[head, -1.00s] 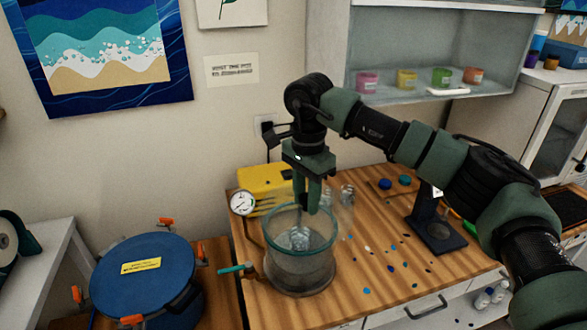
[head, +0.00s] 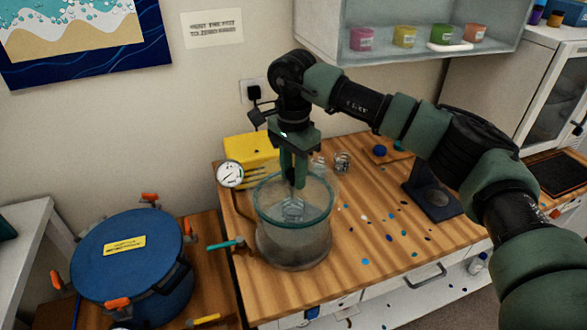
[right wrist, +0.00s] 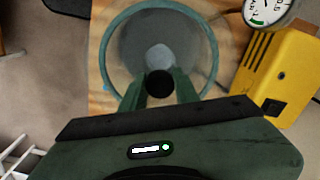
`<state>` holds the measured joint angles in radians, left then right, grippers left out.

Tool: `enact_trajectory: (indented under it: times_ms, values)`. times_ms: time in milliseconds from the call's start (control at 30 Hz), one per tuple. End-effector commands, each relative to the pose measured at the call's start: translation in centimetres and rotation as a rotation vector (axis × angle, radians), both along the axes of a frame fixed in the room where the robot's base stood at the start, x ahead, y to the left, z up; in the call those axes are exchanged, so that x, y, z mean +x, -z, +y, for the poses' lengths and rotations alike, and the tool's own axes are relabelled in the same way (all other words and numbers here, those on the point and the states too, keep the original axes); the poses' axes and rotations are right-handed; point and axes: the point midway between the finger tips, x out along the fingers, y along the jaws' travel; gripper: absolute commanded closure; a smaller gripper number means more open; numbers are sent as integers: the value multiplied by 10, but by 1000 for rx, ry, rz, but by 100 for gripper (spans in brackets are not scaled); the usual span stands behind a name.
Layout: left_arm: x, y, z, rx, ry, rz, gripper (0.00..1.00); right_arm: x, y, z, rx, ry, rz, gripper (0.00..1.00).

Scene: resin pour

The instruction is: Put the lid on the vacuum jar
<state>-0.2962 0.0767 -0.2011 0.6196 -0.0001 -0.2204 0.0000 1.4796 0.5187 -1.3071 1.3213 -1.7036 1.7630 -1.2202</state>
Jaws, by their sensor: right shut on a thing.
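The vacuum jar (head: 292,247) is a clear cylinder with a teal rim, upright on the wooden bench. A clear cup-like thing (head: 293,209) shows inside it. My right gripper (head: 297,184) points down over the jar's mouth, roughly centred. Its fingers are shut on a small black knob, seen end-on in the right wrist view (right wrist: 159,84); I take it for the lid's knob. The lid's clear plate is hard to make out against the jar, so I cannot tell whether it touches the rim. My left gripper is out of view.
A yellow pump (head: 252,149) and a round gauge (head: 229,174) stand behind the jar, and a teal-handled valve (head: 225,244) sticks out left. A blue pot (head: 128,263) with orange clamps stands left. Small bits and a dark stand (head: 432,197) lie to the right.

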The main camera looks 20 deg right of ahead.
Motion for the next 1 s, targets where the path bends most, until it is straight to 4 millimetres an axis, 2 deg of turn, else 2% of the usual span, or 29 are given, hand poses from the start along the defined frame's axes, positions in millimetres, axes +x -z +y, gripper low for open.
enact_trajectory:
  times_ms: [33,133,500,1000]
  values:
    - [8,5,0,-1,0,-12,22,0,6,0,1,0,-3,100]
    - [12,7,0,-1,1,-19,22,0,10,0,1,0,-3,100]
    - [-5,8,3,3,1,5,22,0,10,0,1,0,-3,100]
    - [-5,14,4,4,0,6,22,0,18,0,1,0,-2,100]
